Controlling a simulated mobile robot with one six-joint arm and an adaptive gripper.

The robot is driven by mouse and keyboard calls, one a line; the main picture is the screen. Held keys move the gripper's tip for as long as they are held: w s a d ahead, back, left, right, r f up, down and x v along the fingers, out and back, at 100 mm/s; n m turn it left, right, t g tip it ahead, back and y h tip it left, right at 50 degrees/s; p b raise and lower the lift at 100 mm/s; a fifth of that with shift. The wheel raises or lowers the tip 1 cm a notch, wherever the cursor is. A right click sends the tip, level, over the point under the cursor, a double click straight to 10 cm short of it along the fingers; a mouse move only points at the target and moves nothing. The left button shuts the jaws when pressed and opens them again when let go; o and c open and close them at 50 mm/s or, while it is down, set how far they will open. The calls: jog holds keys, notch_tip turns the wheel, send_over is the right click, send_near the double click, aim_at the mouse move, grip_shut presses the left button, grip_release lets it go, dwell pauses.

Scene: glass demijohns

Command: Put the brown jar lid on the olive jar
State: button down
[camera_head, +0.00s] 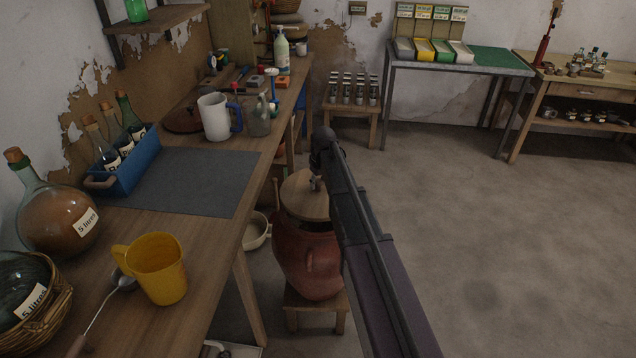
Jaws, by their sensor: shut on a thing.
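The brown jar lid (300,201) is a round wooden disc with a small knob on top. My gripper (316,184) is shut on the lid at its knob; my arm hides part of the fingers and the lid's right side. The olive jar (302,262) is a big red-brown clay pot with a side handle, standing upright on a low wooden stool (317,302). The lid is over the jar's mouth and hides most of it. A dark strip shows between lid and jar; I cannot tell whether they touch.
A long wooden workbench (222,250) runs close on the left, with a yellow jug (158,268), a demijohn (55,218) and a blue bottle crate (128,165). A stool of small jars (352,108) stands behind. The floor (500,240) on the right is clear.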

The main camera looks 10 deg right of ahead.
aim_at(318, 190)
jog(key=shift+f+b, duration=2.2)
jog(key=shift+f, duration=0.2)
jog(key=shift+f+b, duration=0.9)
jog(key=shift+f, duration=0.05)
dwell(2.1)
jog(key=shift+c, duration=1.1)
grip_release()
jog(key=shift+o, duration=1.1)
jog(key=shift+r, duration=0.2)
jog(key=shift+s+d+r+p, duration=0.1)
jog(key=shift+s+r+p, duration=0.05)
jog(key=shift+r+p, duration=1)
jog(key=shift+s+d+r+p, duration=0.1)
jog(key=shift+s+r+p, duration=0.1)
jog(key=shift+r+p, duration=0.9)
jog(key=shift+s+r+p, duration=0.15)
jog(key=shift+r+p, duration=0.9)
jog(key=shift+p, duration=0.15)
